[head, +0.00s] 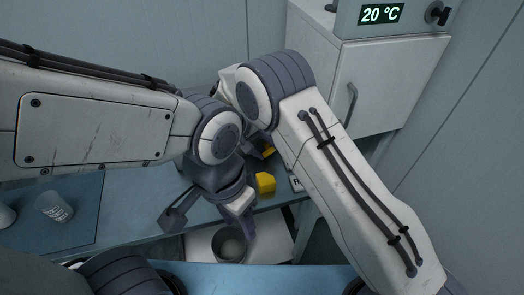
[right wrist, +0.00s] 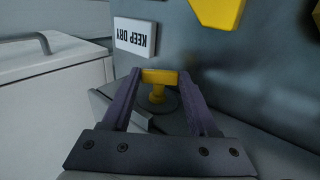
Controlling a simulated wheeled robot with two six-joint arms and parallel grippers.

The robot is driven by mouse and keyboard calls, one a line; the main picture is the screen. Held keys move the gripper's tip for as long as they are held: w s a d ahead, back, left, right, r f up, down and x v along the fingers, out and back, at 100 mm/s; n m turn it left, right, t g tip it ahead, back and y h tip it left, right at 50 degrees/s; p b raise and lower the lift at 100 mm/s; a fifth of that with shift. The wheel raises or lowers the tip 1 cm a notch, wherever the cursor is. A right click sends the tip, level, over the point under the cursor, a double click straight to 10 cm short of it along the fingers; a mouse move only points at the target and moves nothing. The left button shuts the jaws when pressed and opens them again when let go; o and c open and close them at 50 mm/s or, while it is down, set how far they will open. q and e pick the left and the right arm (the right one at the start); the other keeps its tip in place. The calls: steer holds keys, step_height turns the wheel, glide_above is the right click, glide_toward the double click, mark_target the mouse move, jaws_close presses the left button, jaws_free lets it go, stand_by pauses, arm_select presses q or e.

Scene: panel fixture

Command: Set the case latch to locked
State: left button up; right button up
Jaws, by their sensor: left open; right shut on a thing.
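In the right wrist view, a yellow T-shaped latch handle (right wrist: 157,94) stands on a round dark base beside the grey case wall (right wrist: 265,65). My right gripper (right wrist: 160,76) is shut on its crossbar, one finger at each end. In the head view the right gripper (head: 262,149) is mostly hidden behind my arms, with a bit of yellow at it. My left gripper (head: 207,224) is open and empty, lower and nearer, above the bench's front edge. I cannot read any locked mark.
A white cabinet (head: 385,85) with a 20 °C display stands at right. A cup (head: 54,207) stands on a blue mat at left. A round bowl (head: 229,245) sits below my left gripper.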

steer(key=shift+s+a, duration=0.1)
steer(key=shift+a, duration=0.1)
steer(key=o, duration=1.4)
steer(key=shift+d, duration=0.1)
steer(key=b+v, duration=0.1)
steer(key=v, duration=0.9)
steer(key=shift+r, duration=0.25)
